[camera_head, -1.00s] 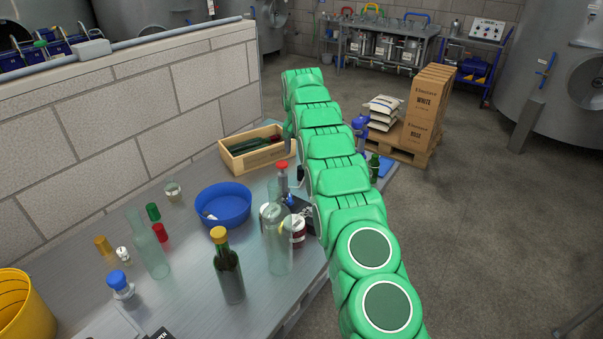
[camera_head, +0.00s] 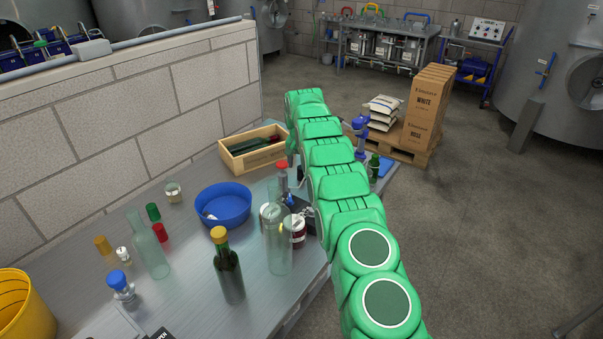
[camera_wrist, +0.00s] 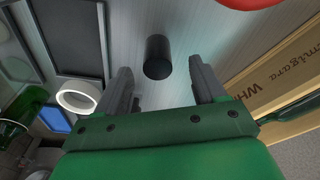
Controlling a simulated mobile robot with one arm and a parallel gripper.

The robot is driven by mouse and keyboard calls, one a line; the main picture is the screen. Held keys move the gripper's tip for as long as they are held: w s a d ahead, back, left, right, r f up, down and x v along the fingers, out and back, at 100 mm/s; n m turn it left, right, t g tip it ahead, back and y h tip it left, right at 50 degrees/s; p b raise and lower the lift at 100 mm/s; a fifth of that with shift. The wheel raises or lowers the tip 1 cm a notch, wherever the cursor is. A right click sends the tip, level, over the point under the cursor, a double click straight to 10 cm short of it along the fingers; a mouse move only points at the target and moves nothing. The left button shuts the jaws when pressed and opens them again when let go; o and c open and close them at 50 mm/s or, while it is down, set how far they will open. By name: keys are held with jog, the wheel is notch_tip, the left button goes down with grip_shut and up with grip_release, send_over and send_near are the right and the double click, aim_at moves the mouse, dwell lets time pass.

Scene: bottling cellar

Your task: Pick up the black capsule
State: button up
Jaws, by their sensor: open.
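The black capsule (camera_wrist: 158,57) shows in the wrist view as a small dark cylinder on the grey table. It lies ahead of my gripper (camera_wrist: 165,85), between the lines of the two fingers and a little nearer the left one. My gripper is open, with nothing between its fingers. The capsule appears just beyond the fingertips and apart from them. In the head view my arm hides the gripper, and I cannot make out the capsule there.
A wooden crate (camera_head: 232,163) with bottles stands close on the right in the wrist view (camera_wrist: 256,88). A white ring-shaped thing (camera_wrist: 70,104) and a green bottle (camera_wrist: 24,108) are at left. A blue bowl (camera_head: 222,192) and several bottles stand on the table.

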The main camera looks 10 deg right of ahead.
aim_at(301, 167)
notch_tip(301, 167, down, 3)
jog(key=shift+d+f, duration=0.1)
jog(key=shift+f, duration=0.05)
jog(key=shift+c, duration=0.2)
jog(key=c, duration=0.7)
jog(key=shift+w, duration=0.1)
notch_tip(301, 167, up, 10)
dwell(0.4)
